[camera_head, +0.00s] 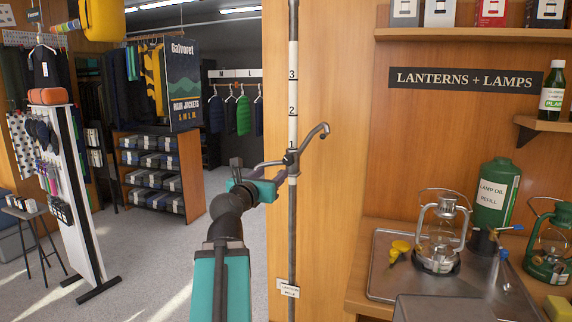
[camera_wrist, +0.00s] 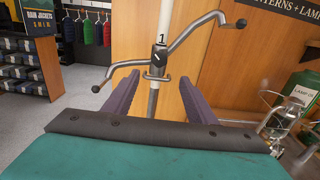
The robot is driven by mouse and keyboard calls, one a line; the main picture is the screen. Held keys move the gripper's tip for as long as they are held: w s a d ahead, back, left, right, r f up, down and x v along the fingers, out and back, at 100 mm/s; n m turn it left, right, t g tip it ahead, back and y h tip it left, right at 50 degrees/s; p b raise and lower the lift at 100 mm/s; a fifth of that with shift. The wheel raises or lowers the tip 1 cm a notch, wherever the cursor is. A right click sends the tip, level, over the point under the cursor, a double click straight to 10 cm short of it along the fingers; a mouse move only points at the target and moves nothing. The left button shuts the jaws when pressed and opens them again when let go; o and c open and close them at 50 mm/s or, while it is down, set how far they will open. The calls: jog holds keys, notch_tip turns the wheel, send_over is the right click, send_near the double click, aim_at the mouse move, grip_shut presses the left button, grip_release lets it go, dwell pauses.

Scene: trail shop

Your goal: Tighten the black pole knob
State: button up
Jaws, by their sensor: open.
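A tall grey pole with a white numbered section stands upright in front of the wooden wall panel (camera_head: 292,75). A dark clamp with a black knob (camera_wrist: 157,56) sits on it just below the number 1 in the wrist view; a pale line marks the knob. Two bent metal arms reach out from the clamp, one up to the right (camera_wrist: 195,38), one down to the left. My gripper (camera_wrist: 147,82) is open, its purple fingers pointing at the pole just below the knob, with nothing gripped. In the head view my gripper (camera_head: 279,177) partly hides the clamp area.
A counter with a metal tray (camera_head: 388,262), a lantern (camera_head: 440,235), a green oil bottle (camera_head: 495,195) and a green lamp stands at right. A display stand (camera_head: 85,200) and a stocked shelf unit (camera_head: 160,175) are at left. The carpet between is clear.

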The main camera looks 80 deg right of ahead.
aim_at(288, 161)
jog(key=shift+d, duration=0.1)
dwell(0.3)
jog(key=d+p, duration=0.1)
jog(key=p, duration=0.1)
jog(key=d+p, duration=0.2)
jog(key=shift+s+r, duration=0.15)
jog(key=shift+s, duration=0.15)
jog(key=d+p, duration=0.1)
jog(key=p, duration=0.3)
jog(key=shift+s+d+p, duration=0.1)
jog(key=shift+s+p, duration=0.05)
jog(key=shift+p, duration=0.25)
jog(key=d+p, duration=0.1)
jog(key=p, duration=0.5)
jog(key=shift+d, duration=0.1)
jog(key=shift+s+d+f+p, duration=0.1)
jog(key=shift+s+d+p, duration=0.2)
jog(key=shift+d, duration=1.05)
jog(key=shift+s+d+f+p, duration=0.1)
jog(key=shift+s+d+p, duration=0.15)
jog(key=shift+d, duration=1.05)
jog(key=shift+s+d+p, duration=0.25)
jog(key=shift+d+p, duration=0.05)
jog(key=shift+d, duration=1.05)
jog(key=c, duration=1)
